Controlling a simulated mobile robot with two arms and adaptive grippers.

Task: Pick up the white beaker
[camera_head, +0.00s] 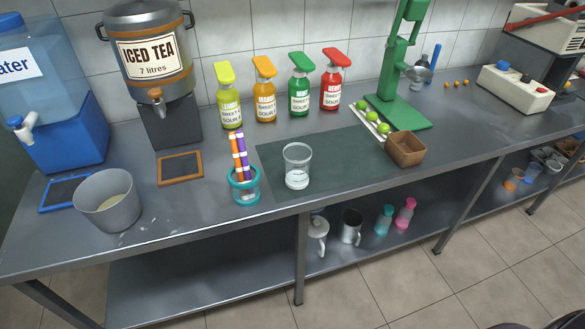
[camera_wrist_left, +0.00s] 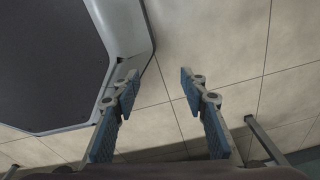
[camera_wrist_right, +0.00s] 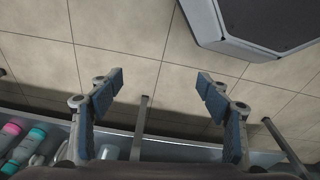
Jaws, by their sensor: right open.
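The white beaker (camera_head: 297,167) is a clear cup with white at its base. It stands upright on the dark green mat (camera_head: 345,158) on the metal counter in the head view, near the counter's front edge. Neither gripper shows in the head view. My left gripper (camera_wrist_left: 160,85) is open and empty above the floor in the left wrist view. My right gripper (camera_wrist_right: 160,80) is open and empty above the floor in the right wrist view. Neither wrist view shows the beaker.
A teal holder (camera_head: 245,188) with striped straws stands just left of the beaker. A grey bucket (camera_head: 107,203) is farther left. Several syrup bottles (camera_head: 299,92) stand behind. A brown box (camera_head: 405,150) and green press (camera_head: 400,105) are to the right. The mat around the beaker is clear.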

